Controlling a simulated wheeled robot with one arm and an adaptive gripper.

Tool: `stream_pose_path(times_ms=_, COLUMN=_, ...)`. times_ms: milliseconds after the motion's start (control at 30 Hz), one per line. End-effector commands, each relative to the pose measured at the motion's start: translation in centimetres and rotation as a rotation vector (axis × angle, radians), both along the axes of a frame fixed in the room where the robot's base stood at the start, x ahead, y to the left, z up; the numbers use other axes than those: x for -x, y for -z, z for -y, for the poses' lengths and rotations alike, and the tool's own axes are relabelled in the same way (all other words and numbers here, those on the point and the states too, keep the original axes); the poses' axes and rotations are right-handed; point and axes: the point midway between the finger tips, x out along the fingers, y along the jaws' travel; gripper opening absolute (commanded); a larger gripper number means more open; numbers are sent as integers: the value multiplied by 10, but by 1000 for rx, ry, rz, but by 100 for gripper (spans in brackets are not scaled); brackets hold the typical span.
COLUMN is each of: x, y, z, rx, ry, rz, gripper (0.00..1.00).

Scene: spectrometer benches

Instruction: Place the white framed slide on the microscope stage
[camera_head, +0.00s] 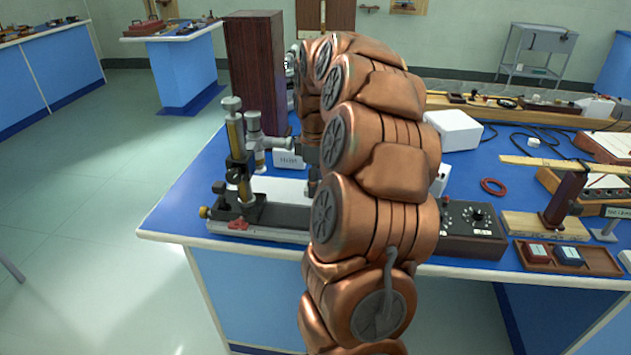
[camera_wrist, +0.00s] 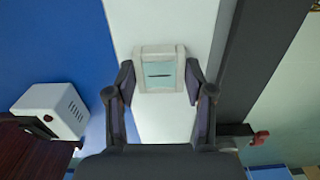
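The white framed slide (camera_wrist: 141,51), with a pale teal pane and a short dark line, shows in the wrist view. My gripper (camera_wrist: 160,80) has one dark fingertip against each side of its frame. The slide appears held between them, above a white strip on the blue bench; the gap below it cannot be judged. In the head view a brass-and-grey microscope (camera_head: 236,150) stands at the bench's left end, and my arm hides the slide and most of my gripper. I cannot make out the stage clearly.
The white strip (camera_head: 280,190) lies beside a dark rail (camera_head: 285,217), also in the wrist view (camera_wrist: 268,50). A small white box (camera_head: 289,159) and a tall dark wooden cabinet (camera_head: 256,70) stand behind. A black control box (camera_head: 472,228) is right of my arm.

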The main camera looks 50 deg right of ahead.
Motion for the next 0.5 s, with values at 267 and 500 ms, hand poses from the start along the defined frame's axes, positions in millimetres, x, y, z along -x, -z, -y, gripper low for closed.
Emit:
stream_pose_path(times_ms=267, x=0, y=0, z=0, rx=0, ry=0, rz=0, gripper=76)
stream_pose_path(times_ms=500, x=0, y=-1, z=0, rx=0, ry=0, rz=0, gripper=76)
